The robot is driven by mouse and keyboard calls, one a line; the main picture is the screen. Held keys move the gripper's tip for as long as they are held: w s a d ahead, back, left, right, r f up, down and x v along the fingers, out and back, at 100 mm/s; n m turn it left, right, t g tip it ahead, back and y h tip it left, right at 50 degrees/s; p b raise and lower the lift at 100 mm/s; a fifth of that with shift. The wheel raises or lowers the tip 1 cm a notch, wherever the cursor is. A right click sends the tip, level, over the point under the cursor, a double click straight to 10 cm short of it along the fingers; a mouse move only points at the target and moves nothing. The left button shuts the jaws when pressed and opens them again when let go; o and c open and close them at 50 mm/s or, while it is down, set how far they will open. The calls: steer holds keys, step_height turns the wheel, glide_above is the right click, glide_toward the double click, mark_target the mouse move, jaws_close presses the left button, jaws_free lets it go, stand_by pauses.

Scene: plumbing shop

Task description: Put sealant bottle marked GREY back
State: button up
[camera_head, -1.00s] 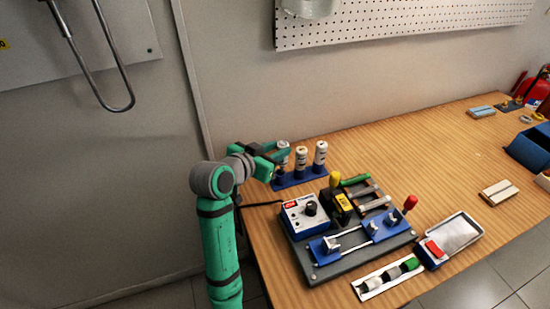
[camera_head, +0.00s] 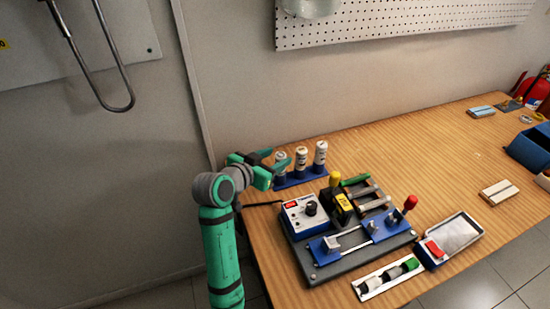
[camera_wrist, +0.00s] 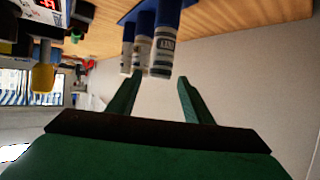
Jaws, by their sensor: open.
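Three white sealant bottles with dark label marks stand upright in a blue rack (camera_head: 302,177) on the bench: the left bottle (camera_head: 281,158), the middle bottle (camera_head: 301,157) and the right bottle (camera_head: 320,154). My gripper (camera_head: 276,161) is open and empty, just left of the left bottle. In the wrist view, the picture is upside down and the nearest bottle (camera_wrist: 163,45) hangs beyond my open fingertips (camera_wrist: 159,79), apart from them. Its label shows lettering too blurred to read surely, so I cannot tell which bottle is GREY.
A grey fixture board with a control box (camera_head: 304,214), blue clamp slide and red-knobbed lever stands in front of the rack. The wall is close behind; the bench's right middle is mostly clear.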

steer(key=v, duration=1.2)
steer(key=shift+a+f, duration=0.1)
steer(key=shift+a, duration=0.05)
